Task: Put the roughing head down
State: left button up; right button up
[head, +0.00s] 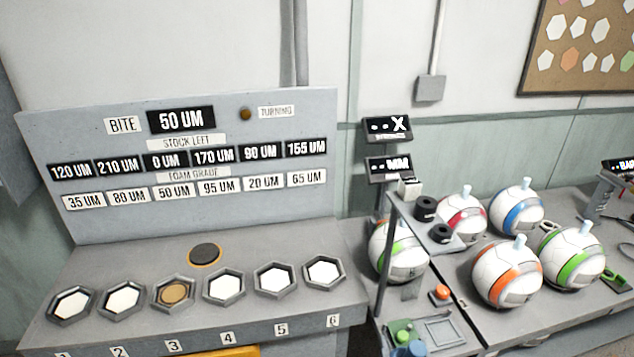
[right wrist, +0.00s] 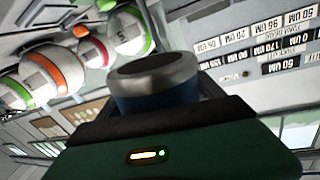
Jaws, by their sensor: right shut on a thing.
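In the right wrist view my right gripper (right wrist: 155,103) is shut on a short round head with a grey rim and dark blue body (right wrist: 155,80), which I take to be the roughing head. Its lower part is hidden by the jaws. I cannot make out this gripper or the held head in the head view. A dark round pad with a yellow edge (head: 205,254) lies on the bench behind the hexagonal wells. Well three (head: 173,293) shows a brown disc; the other wells show white. The panel reads bite 50 UM (head: 181,120). My left gripper is not in view.
A raised shelf (head: 408,215) with two black cylinders stands right of the panel. Several panelled balls (head: 507,270) crowd the right bench. The bench around the dark pad is clear.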

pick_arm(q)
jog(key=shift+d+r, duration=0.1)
pick_arm(e)
jog(key=shift+a+r, duration=0.1)
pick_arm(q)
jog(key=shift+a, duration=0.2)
pick_arm(e)
jog(key=shift+a, duration=0.1)
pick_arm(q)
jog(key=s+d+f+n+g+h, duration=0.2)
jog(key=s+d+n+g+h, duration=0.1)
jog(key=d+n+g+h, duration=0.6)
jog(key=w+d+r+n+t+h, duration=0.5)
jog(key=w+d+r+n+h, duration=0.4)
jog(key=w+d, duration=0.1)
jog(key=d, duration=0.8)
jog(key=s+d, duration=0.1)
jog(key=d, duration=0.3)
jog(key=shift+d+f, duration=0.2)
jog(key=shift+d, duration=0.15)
pick_arm(e)
jog(key=s+a+n+g+y, duration=0.2)
jog(key=s+a+n+y, duration=0.2)
jog(key=a, duration=0.3)
jog(key=s+a+n+g+y, duration=0.2)
jog(key=s+a+n+y, duration=0.2)
jog(key=a+y, duration=0.3)
jog(key=shift+r+y, duration=0.3)
